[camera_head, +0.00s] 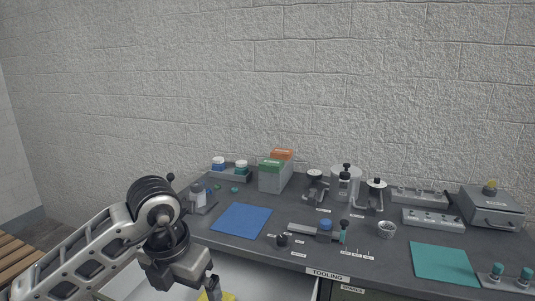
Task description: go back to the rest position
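My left arm comes in from the lower left. Its gripper (212,288) points down at the bottom edge, in front of the grey workbench (200,232) and over a pale open drawer or tray (270,278). Its fingers are small and partly cut off, so I cannot tell whether they are open or shut. A yellow thing (229,296) shows right beside the fingertips; I cannot tell if they touch it. My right arm and gripper are not in view.
A wooden slatted surface (20,261) is at left.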

